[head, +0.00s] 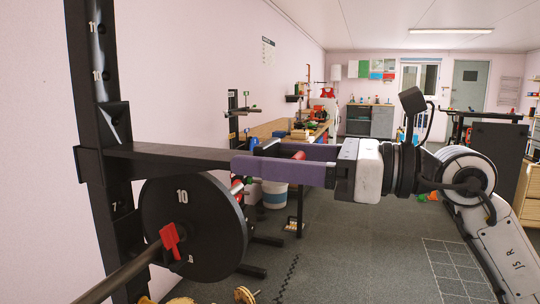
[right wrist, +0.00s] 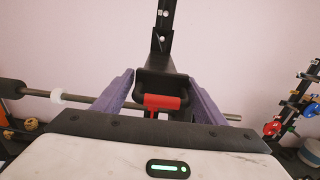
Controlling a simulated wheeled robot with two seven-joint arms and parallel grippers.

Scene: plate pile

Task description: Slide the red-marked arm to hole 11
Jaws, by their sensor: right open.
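The black upright (head: 98,100) stands at the left, with holes marked 11 and 10 near the top and 7 lower down. A black arm (head: 170,157) is collared on it between 10 and 7 and reaches level to the right. In the right wrist view a red mark (right wrist: 163,102) shows on the arm's near end, between my finger pads. My right gripper (head: 245,157) is open, its purple fingers on either side of the arm's end; it also shows in the right wrist view (right wrist: 160,75). Contact with the arm cannot be told. My left gripper is out of view.
A bar with a black 10 plate (head: 195,226) and a red clip (head: 171,241) lies below the arm. A workbench (head: 285,128) and a white bucket (head: 274,195) stand behind. Open floor (head: 370,260) lies at the lower right.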

